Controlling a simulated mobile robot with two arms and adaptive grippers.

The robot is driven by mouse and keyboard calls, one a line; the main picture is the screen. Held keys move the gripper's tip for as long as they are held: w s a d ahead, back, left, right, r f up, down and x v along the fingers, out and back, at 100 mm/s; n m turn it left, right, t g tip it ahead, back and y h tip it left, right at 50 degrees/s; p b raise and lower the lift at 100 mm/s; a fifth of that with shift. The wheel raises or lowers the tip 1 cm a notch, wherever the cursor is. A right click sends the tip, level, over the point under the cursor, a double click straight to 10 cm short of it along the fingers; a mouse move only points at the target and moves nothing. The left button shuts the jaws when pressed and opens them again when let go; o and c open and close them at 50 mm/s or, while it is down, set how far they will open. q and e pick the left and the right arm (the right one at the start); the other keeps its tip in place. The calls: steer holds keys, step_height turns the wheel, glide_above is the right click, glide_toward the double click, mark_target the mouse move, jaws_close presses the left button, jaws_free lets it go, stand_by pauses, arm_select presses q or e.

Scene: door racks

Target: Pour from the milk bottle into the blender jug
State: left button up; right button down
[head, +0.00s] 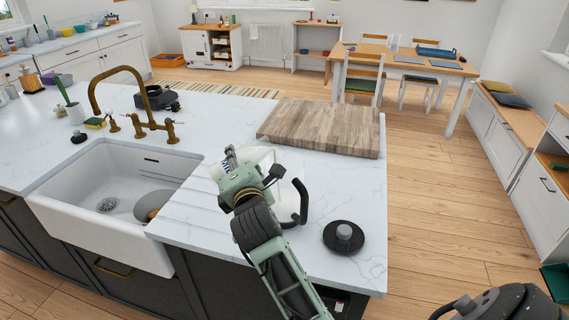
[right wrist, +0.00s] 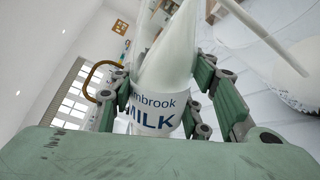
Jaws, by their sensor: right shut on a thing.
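The milk bottle (right wrist: 160,95), white with a blue-lettered MILK label, is between the fingers of my right gripper (right wrist: 172,88) in the right wrist view. Its mouth is outside that frame. In the head view my right gripper (head: 248,172) is over the counter, right of the sink, and mostly hides the bottle. The blender jug (head: 287,200), pale and see-through with a black handle, stands on the counter directly behind and beside this gripper, partly covered by it. I cannot tell whether milk is flowing. My left gripper is out of view.
A black lid-like disc with a grey knob (head: 343,238) lies on the counter near the front right edge. A wooden board (head: 322,127) lies behind the jug. The white sink (head: 110,225) and brass tap (head: 125,73) are to the left.

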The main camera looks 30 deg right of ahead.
mark_target(243, 155)
steer(key=shift+a+m+b, duration=0.1)
steer(key=shift+m+b, duration=0.25)
steer(key=shift+m, duration=0.35)
stand_by(0.8)
steer(key=shift+s+d+r+m+y+p, duration=0.1)
steer(key=shift+d+r+m+p, duration=0.2)
steer(key=shift+r, duration=0.2)
steer(key=shift+d+r+m+y+p, duration=0.1)
steer(key=shift+d+r+m+p, duration=0.05)
steer(key=shift+r+p, duration=0.3)
steer(key=shift+s+d+r+m+y+p, duration=0.1)
steer(key=shift+d+r+m+p, duration=0.2)
steer(key=shift+r, duration=0.2)
stand_by(1.0)
